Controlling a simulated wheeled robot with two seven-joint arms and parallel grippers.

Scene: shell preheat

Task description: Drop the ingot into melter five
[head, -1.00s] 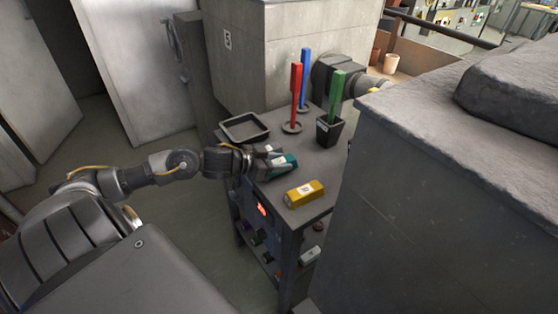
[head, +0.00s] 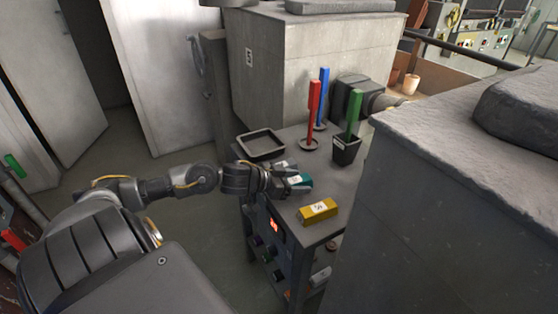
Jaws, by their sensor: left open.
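A yellow ingot (head: 319,211) with a white label lies on the dark metal cart (head: 345,189), near its front edge. A teal ingot-like block (head: 301,184) lies on the cart behind and left of it. My left gripper (head: 287,180) is open, low over the cart, with its fingers at the teal block and partly hiding it. I cannot tell whether they touch it. Melter five is the big grey block (head: 290,82) behind the cart, with a "5" plate on its left face. My right gripper is not in view.
A shallow dark tray (head: 262,155) lies on the cart's back left. A red bar (head: 314,112) and a blue bar (head: 323,95) stand upright behind; a green bar (head: 353,112) stands in a black pot (head: 345,152). A large grey block (head: 450,200) closes off the right.

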